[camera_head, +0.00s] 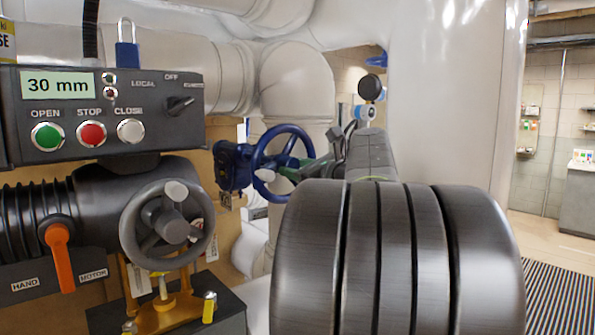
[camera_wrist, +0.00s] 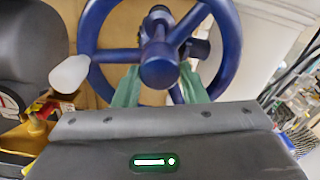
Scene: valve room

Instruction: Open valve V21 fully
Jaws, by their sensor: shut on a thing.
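A blue handwheel (camera_head: 257,158) stands in the middle of the head view, in front of grey pipes. It fills the top of the wrist view, with its round hub (camera_wrist: 160,66) near the centre. My gripper (camera_head: 291,171) is at the lower part of this wheel. Its green fingers (camera_wrist: 158,92) stand on both sides below the hub and are shut on the wheel. Whether they hold rim or spoke is hidden by the gripper body. No tag reading V21 is legible. My dark arm covers the lower right of the head view.
At left, a control box (camera_head: 100,115) shows "30 mm" above OPEN, STOP and CLOSE buttons. Below are a grey handwheel (camera_head: 131,228) with a pale knob and an orange lever (camera_head: 62,262) pointing down. A blue padlock (camera_head: 127,56) sits on top. Open floor (camera_head: 545,240) lies at right.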

